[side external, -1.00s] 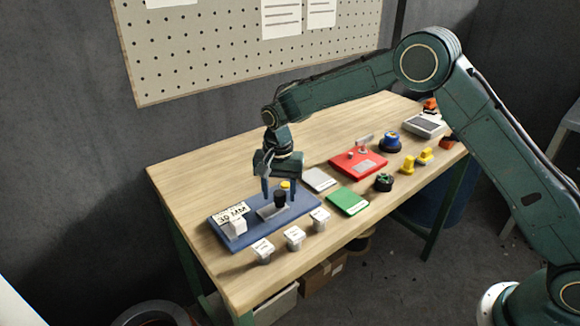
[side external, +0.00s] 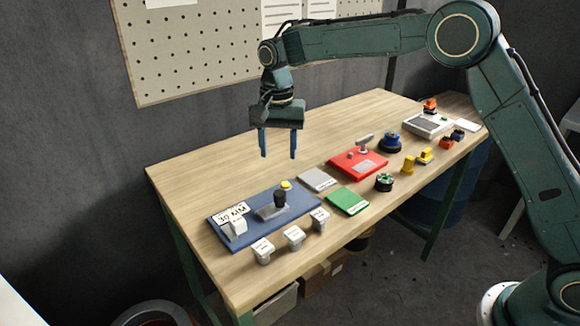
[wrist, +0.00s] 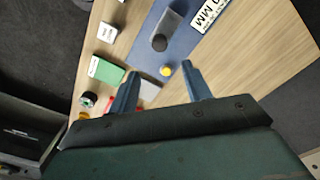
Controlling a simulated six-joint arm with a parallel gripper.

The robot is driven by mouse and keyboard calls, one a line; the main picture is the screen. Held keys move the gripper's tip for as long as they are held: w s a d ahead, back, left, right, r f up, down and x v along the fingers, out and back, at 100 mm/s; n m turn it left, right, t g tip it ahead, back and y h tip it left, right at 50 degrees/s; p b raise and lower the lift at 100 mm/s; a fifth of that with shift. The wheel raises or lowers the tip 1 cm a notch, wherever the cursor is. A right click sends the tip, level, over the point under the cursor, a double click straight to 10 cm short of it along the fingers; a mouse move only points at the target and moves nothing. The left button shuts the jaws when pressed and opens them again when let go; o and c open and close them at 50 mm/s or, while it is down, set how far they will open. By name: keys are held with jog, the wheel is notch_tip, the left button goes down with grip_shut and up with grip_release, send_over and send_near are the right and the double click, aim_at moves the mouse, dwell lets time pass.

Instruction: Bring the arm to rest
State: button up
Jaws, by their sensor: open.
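My gripper (side external: 278,157) is open and empty, pointing down, well above the wooden table. Its two blue fingers also show in the wrist view (wrist: 158,80), apart with nothing between them. Below it and to the left in the side view is a blue base plate (side external: 250,232). The plate carries a grey block with a black knob (side external: 280,198), a yellow button (side external: 286,185), a white block (side external: 237,226) and a "30 MM" label (side external: 231,212). In the wrist view the black knob (wrist: 159,42) and yellow button (wrist: 166,71) lie beyond the fingertips.
Several white-topped pieces (side external: 294,237) stand along the front edge. A grey plate (side external: 318,180), a green plate (side external: 347,201), a red box (side external: 357,163) and several coloured parts lie to the right. A pegboard (side external: 220,50) hangs behind. The table's back left is clear.

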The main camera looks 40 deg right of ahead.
dwell(0.3)
jog(key=s+d+r+n+t, duration=0.15)
jog(key=s+d+r, duration=0.25)
jog(key=s+r, duration=0.4)
jog(key=s+d+r+n+t, duration=0.1)
jog(key=s+d+r+n, duration=0.3)
jog(key=s, duration=0.6)
jog(key=s+d+f+n+t, duration=0.1)
jog(key=s+d, duration=0.1)
jog(key=s, duration=0.7)
jog(key=s+d+f+n+t, duration=0.1)
jog(key=s+d+n+t, duration=0.1)
jog(key=s, duration=0.7)
jog(key=shift+s+f, duration=0.3)
jog(key=shift+s, duration=0.05)
